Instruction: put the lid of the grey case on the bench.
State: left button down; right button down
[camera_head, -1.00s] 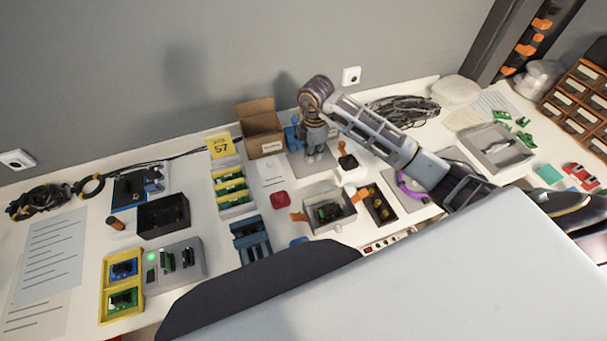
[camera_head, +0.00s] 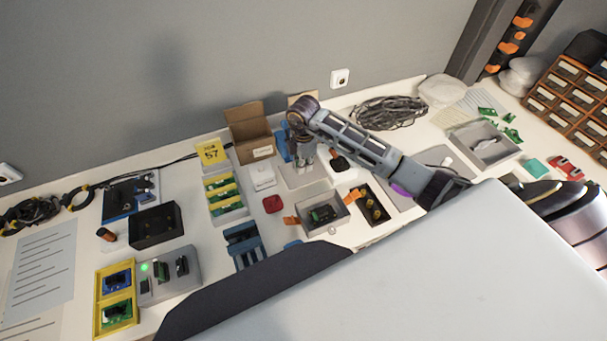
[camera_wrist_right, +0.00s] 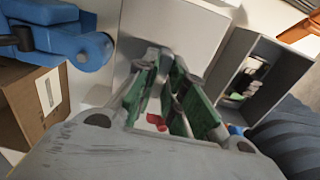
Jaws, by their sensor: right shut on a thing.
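The grey case (camera_head: 325,212) is an open grey box on the bench (camera_head: 225,262), with a green board inside and orange flaps at its sides. It also shows in the right wrist view (camera_wrist_right: 257,62). Its lid (camera_head: 293,178) is a flat light-grey panel just behind the case, apart from it. My right gripper (camera_head: 308,167) points down at the lid and is shut on it. In the right wrist view the green-padded fingers meet at the lid's (camera_wrist_right: 185,28) near edge. The fingers hide part of it, and I cannot tell whether it touches the bench. My left gripper is not in view.
A cardboard box (camera_head: 249,133), a white box (camera_head: 262,177) and a red box (camera_head: 272,204) stand left of the lid. A blue vise-like block (camera_head: 243,245) sits in front.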

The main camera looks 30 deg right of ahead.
aim_at(304, 175)
jog(key=shift+f, duration=2.75)
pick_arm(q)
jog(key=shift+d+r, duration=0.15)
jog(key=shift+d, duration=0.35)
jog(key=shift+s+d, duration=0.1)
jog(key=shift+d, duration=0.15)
pick_arm(e)
jog(key=shift+f, duration=0.1)
jog(key=c, duration=1.5)
grip_release()
